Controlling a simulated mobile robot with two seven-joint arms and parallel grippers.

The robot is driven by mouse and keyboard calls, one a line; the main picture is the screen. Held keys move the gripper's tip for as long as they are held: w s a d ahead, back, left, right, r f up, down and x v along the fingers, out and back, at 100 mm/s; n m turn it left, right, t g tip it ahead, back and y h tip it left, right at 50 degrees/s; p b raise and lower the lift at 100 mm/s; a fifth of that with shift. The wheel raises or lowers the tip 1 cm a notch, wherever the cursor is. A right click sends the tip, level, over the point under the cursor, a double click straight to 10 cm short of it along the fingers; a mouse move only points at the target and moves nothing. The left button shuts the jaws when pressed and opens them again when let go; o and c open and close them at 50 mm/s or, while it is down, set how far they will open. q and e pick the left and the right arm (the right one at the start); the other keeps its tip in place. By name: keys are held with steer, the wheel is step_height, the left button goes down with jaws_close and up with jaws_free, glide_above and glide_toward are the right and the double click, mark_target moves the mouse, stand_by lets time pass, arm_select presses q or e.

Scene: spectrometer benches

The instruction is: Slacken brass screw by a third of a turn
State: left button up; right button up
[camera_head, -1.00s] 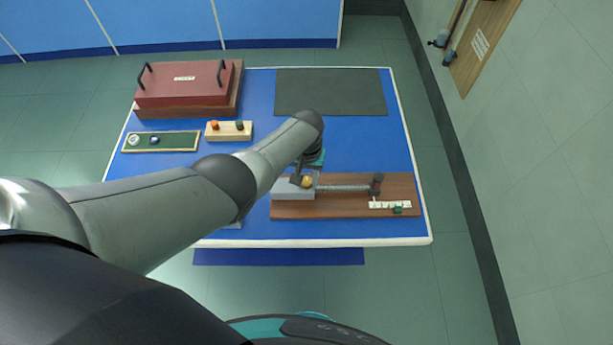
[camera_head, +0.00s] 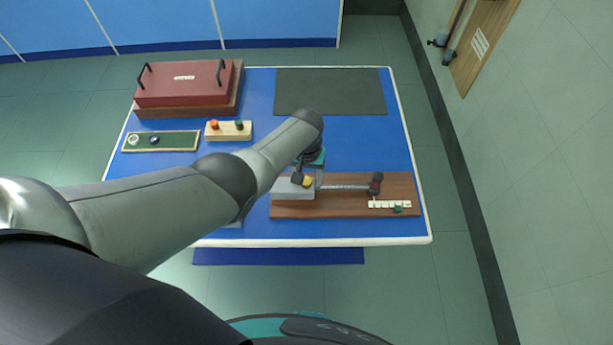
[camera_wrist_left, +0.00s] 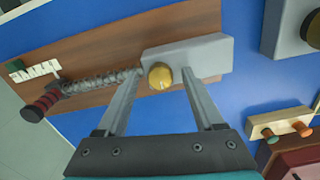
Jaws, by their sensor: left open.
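The brass screw (camera_head: 308,182) has a round yellow head on a grey block (camera_head: 290,192) at the left end of a wooden board (camera_head: 340,208). In the left wrist view the brass screw (camera_wrist_left: 160,75) shows between my finger tips, nearer the left side of the block (camera_wrist_left: 205,56). My left gripper (camera_head: 308,177) is open, with one finger on each side of the screw head; it also shows in the left wrist view (camera_wrist_left: 161,73). I cannot tell whether either finger touches the screw. My right gripper is in neither view.
A threaded rod (camera_head: 345,188) runs from the block to a dark red-and-black knob (camera_head: 376,184), near a white scale strip (camera_head: 388,204). A red lidded box (camera_head: 180,85), a two-knob wooden block (camera_head: 228,131), a green tray (camera_head: 175,141) and a dark mat (camera_head: 330,92) lie farther back.

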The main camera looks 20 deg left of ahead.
arm_select(q)
steer(key=shift+r, duration=0.1)
steer(key=shift+r+p, duration=0.35)
step_height(320, 180, up, 7)
steer(key=p, duration=0.4)
steer(key=shift+f, duration=0.15)
step_height(320, 180, up, 6)
glide_above(306, 181)
steer(key=shift+r, duration=0.8)
